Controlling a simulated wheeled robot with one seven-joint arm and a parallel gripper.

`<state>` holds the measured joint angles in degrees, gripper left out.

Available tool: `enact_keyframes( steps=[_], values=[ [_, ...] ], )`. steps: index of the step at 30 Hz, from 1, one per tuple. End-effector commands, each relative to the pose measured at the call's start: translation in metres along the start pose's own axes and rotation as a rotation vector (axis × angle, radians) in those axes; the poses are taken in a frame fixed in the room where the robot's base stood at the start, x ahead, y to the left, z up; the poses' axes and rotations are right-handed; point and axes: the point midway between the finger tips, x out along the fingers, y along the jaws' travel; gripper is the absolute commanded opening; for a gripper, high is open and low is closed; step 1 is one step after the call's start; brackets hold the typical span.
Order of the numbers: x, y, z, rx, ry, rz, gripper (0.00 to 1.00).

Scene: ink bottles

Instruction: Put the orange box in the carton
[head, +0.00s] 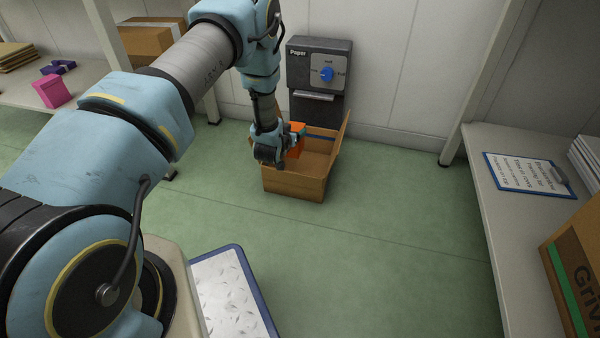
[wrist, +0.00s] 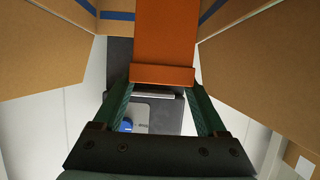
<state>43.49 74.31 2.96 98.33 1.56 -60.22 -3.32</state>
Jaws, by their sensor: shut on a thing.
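The orange box (head: 296,142) is in my gripper (head: 284,150), at the open top of the carton in the head view. In the wrist view the orange box (wrist: 166,40) sits between the two fingers of my gripper (wrist: 165,88), which is shut on it. The carton (head: 297,187) stands open on the floor with its flaps up, in front of the wall. Its brown flaps (wrist: 243,62) show on both sides of the box in the wrist view. My gripper hides part of the box and of the carton's left side in the head view.
A dark paper dispenser (head: 318,60) with a blue knob is on the wall behind the carton. A shelf with a pink box (head: 52,91) is at left. A bench with a clipboard (head: 529,174) is at right. The green floor around the carton is clear.

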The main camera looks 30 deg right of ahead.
Motion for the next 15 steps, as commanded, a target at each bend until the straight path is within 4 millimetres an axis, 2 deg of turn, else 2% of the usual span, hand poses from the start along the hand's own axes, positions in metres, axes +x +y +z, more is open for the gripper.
enact_keyframes(
  steps=[9,15],
  values=[
    [0.021,0.000,0.051,0.000,0.000,0.000,0.00],
    [0.028,0.000,0.068,0.000,0.000,0.000,0.00]
  ],
)
